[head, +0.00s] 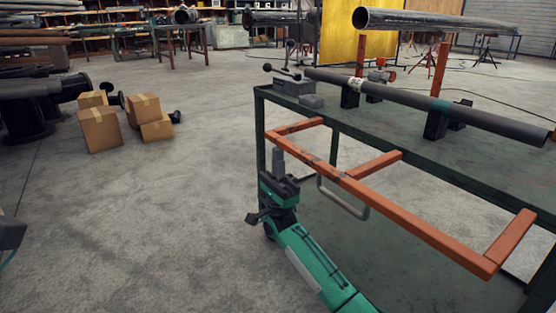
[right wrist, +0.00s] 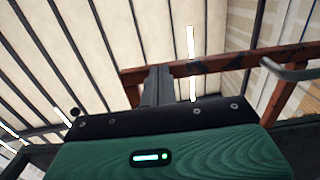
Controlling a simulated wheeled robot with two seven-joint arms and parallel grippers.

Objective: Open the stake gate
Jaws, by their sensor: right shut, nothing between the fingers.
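The stake gate is an orange bar frame (head: 400,213) along the near side of a green table, its short arms reaching back towards the table. A grey U-shaped handle (head: 342,201) is fixed to its long bar. My right gripper (head: 278,153) is shut and empty, fingers upright, just left of the long bar near its far end. It is apart from the handle. In the right wrist view the shut fingers (right wrist: 157,76) overlap the orange bar (right wrist: 225,62), and the handle (right wrist: 292,69) is at the right. I cannot tell whether the fingers touch the bar. My left gripper is not seen.
A long grey pipe (head: 405,100) lies on dark supports on the green table (head: 300,111). Cardboard boxes (head: 101,129) stand on the floor at left.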

